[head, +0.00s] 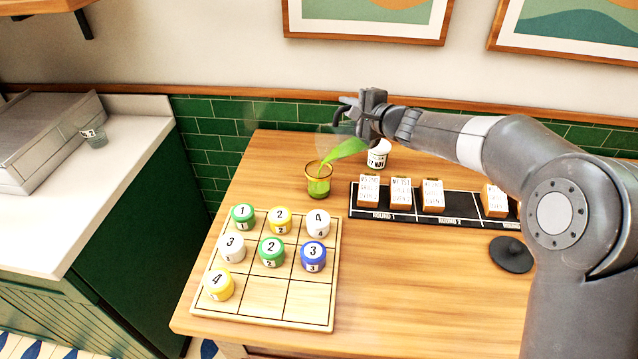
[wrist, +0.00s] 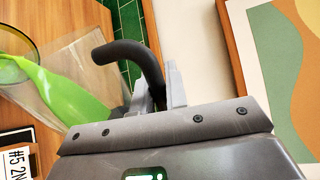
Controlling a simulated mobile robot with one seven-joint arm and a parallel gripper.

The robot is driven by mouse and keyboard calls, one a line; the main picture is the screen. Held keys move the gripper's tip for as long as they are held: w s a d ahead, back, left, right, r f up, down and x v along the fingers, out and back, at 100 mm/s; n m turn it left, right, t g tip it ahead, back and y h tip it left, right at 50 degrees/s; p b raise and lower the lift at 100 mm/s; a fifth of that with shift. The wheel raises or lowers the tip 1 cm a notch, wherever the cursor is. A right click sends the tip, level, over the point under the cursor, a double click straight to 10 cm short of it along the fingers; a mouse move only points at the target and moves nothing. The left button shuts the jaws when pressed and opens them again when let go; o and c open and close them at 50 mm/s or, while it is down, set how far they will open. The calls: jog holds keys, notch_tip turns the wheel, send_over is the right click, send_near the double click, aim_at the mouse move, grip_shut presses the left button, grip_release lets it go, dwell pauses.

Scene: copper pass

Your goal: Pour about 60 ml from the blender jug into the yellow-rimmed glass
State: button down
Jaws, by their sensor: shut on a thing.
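The clear blender jug (head: 328,140) is tipped steeply toward the left, its green liquid (head: 345,149) gathered at the low side. The green narrows down to the mouth of the yellow-rimmed glass (head: 319,181), which stands upright on the table with green in its lower part. My gripper (head: 352,112) is shut on the jug's black handle, above and right of the glass. In the wrist view the handle (wrist: 132,55) curves from between the fingers (wrist: 158,92), the tilted jug (wrist: 82,62) shows green inside, and part of the glass rim (wrist: 36,48) shows.
A white-labelled jar (head: 377,156) stands just right of the jug. A black board (head: 460,206) with several labelled blocks lies to the right, and a black lid (head: 511,254) below it. A wooden grid board (head: 262,297) with numbered jars is at front left. The table's left back is clear.

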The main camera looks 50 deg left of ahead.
jog(key=shift+s+r+p, duration=0.15)
jog(key=shift+p, duration=0.15)
dwell(0.4)
jog(key=w+m, duration=0.1)
jog(key=w, duration=0.2)
jog(key=w+r+m, duration=0.1)
jog(key=w, duration=0.1)
jog(key=shift+d+m+g, duration=0.1)
jog(key=shift+m+g, duration=0.2)
jog(key=shift+g, duration=0.1)
jog(key=shift+w, duration=0.1)
jog(key=shift+w+f+m+b, duration=0.3)
jog(key=shift+f+m, duration=0.1)
jog(key=shift+m, duration=0.2)
dwell(0.9)
jog(key=shift+w+f+m+g+b, duration=0.3)
jog(key=shift+w+f+m+b, duration=0.1)
jog(key=shift+w+f+m, duration=0.15)
jog(key=w+f+m+g+y+b, duration=0.1)
jog(key=w+f+m+y+b, duration=0.1)
jog(key=w+f+m+b, duration=0.3)
jog(key=w+m, duration=0.2)
jog(key=m, duration=0.2)
jog(key=shift+w, duration=0.25)
